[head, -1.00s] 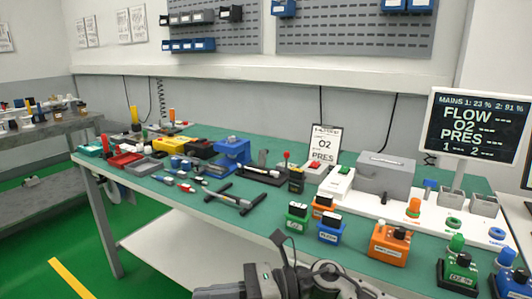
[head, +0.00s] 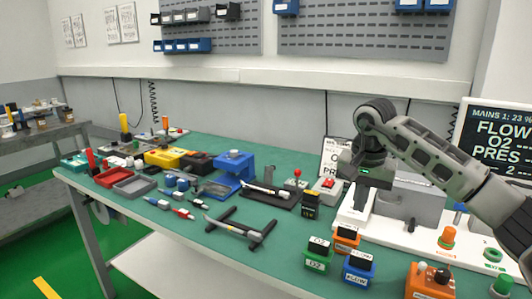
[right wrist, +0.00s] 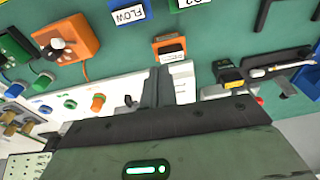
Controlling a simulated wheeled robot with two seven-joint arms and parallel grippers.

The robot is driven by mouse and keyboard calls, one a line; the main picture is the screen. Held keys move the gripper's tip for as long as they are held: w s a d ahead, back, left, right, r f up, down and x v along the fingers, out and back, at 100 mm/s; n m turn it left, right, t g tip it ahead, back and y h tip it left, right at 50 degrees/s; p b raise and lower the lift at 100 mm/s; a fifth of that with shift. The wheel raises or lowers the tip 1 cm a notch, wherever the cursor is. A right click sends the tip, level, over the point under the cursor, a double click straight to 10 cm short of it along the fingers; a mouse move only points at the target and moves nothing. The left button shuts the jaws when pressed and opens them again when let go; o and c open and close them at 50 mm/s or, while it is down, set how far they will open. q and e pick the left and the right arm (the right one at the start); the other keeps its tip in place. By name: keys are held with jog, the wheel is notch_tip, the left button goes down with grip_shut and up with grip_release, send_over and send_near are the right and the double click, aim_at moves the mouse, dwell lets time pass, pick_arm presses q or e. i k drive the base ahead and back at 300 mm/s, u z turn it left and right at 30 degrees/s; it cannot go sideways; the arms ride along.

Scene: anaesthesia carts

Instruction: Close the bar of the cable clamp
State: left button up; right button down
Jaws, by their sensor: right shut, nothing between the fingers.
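My right gripper (head: 361,201) is shut and empty, pointing down above the white units, to the right of the black base. Its dark fingers (right wrist: 158,88) show together in the right wrist view. My left gripper is not in view.
A black box (head: 310,206) with a yellow band stands between the base and several labelled blocks, including a green one (head: 318,254) and a blue one (head: 359,267). A blue stand (head: 235,171) is left of the base. A dark rod cradle (head: 240,230) lies in front.

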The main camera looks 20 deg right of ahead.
aim_at(268, 178)
jog(key=i, duration=1.5)
